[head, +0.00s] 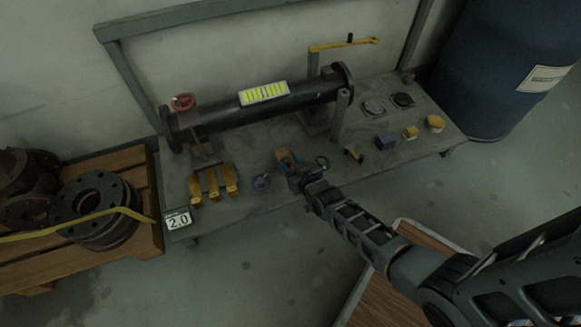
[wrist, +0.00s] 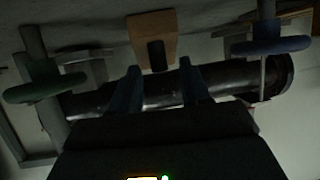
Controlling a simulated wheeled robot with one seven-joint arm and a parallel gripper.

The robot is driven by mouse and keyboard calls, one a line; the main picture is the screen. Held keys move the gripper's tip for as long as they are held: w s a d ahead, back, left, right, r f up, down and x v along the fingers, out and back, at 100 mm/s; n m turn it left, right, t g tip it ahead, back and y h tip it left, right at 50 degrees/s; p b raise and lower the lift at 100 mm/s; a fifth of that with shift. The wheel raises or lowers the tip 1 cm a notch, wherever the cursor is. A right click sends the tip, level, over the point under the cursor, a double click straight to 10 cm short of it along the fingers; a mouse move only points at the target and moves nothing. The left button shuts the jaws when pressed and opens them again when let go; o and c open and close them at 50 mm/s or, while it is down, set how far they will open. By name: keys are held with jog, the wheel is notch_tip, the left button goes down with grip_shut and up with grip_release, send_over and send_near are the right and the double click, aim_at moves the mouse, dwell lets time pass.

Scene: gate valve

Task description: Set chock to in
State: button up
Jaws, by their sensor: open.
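A tan wooden block (head: 284,156) sits on the bench between two small handwheels; no label shows whether it is the chock. In the wrist view this wooden block (wrist: 167,22) has a dark knob or peg (wrist: 156,55) on its near end. My gripper (head: 292,168) is over the block's near edge and partly hides it. In the wrist view my gripper (wrist: 157,72) is open, with the peg between and just beyond the fingertips. Nothing is held, and contact cannot be told.
A blue handwheel (head: 262,183) and a dark green one (head: 322,162) flank the block. A black pipe (head: 225,113) with a red handwheel (head: 183,102) lies behind. Yellow levers (head: 213,183) stand at left. A blue block (head: 386,142) sits at right.

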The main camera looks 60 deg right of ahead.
jog(key=shift+w+d+f, duration=0.1)
jog(key=shift+w, duration=0.1)
grip_shut()
dwell(0.4)
